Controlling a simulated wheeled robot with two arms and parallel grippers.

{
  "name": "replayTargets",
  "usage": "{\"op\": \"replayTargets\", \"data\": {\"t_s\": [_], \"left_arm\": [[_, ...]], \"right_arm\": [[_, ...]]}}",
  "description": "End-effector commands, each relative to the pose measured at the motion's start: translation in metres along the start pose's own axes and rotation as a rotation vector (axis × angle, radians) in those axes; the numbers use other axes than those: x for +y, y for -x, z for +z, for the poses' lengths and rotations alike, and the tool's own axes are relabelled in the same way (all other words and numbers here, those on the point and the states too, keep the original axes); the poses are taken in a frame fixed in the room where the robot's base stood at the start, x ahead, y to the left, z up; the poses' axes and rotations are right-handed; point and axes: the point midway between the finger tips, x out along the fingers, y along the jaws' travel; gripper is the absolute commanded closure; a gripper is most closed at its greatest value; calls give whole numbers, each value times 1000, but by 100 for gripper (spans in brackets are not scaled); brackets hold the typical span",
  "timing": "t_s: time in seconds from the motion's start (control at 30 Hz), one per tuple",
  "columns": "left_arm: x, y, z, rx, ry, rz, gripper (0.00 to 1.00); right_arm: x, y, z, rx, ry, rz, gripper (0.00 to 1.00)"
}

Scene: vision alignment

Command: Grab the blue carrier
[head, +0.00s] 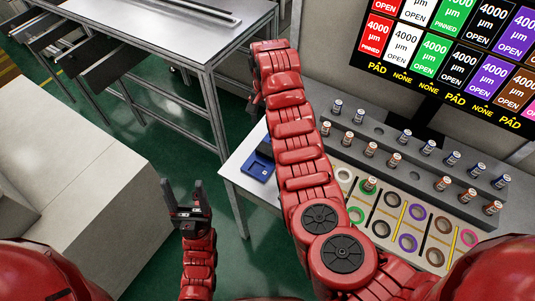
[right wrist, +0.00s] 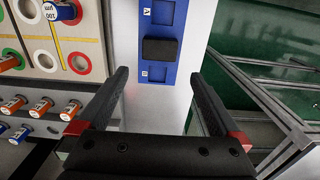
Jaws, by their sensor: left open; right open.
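The blue carrier (head: 258,166) lies near the left edge of the white table, partly hidden behind my right arm in the head view. In the right wrist view the blue carrier (right wrist: 163,13) is a long plate with recesses and a black block (right wrist: 160,50) at its middle. My right gripper (right wrist: 160,76) is open, its fingertips on either side of the carrier's near part in that view. Nothing is between the fingers; I cannot tell the height gap. My left gripper (head: 184,186) is open and empty, low at the left, away from the table.
A board with coloured rings (head: 410,216) and grey steps with several small labelled cylinders (head: 404,135) stand right of the carrier. A screen (head: 460,45) is behind. A metal bench (head: 160,25) stands at the back left, with green floor between.

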Motion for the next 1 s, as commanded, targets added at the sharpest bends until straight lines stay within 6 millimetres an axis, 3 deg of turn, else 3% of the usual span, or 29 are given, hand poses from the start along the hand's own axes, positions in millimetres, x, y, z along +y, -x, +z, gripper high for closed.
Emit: {"op": "replayTargets", "data": {"t_s": [0.3, 0.37, 0.67, 0.83, 1.0], "left_arm": [[2, 37, 6, 0, 0, 0, 33], [1, 22, 4, 0, 0, 0, 33], [0, 10, 2, 0, 0, 0, 33], [0, -4, -1, 0, 0, 0, 33], [0, -4, -1, 0, 0, 0, 33]], "right_arm": [[0, -68, -1, 0, -1, -3, 0], [0, -67, 0, -1, 1, 0, 0], [0, -88, 0, 0, 1, -1, 0], [2, -108, -1, 0, 0, -1, 0], [1, -127, -2, -1, 0, -1, 0]]}}
